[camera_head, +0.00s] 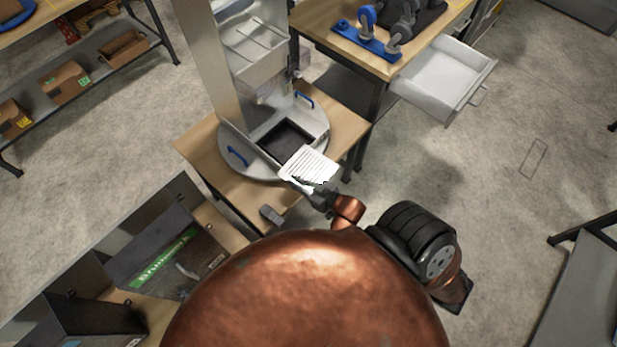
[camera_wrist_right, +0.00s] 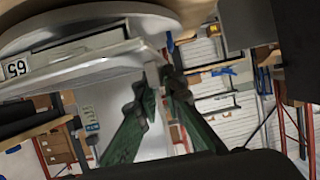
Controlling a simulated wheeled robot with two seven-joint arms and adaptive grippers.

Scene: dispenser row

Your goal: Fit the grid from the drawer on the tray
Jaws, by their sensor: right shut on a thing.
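The grid (camera_head: 311,164), a pale slatted plate, is in my right gripper (camera_head: 300,182) in the head view. The gripper is shut on its near edge. The grid overlaps the front right corner of the tray (camera_head: 263,148), a square with a dark inside at the dispenser's foot; I cannot tell whether they touch. In the wrist view the green fingers of my right gripper (camera_wrist_right: 160,82) are close together under a pale edge. The drawer (camera_head: 435,77) is open at the upper right and looks empty. My left gripper is not in view.
The dispenser (camera_head: 222,60) stands on a round grey base (camera_head: 227,165) with blue handles, on a wooden table (camera_head: 195,147). A small dark grey object (camera_head: 270,215) is at the table's front edge. A bench with a blue fixture (camera_head: 367,42) stands behind right. Open floor lies right.

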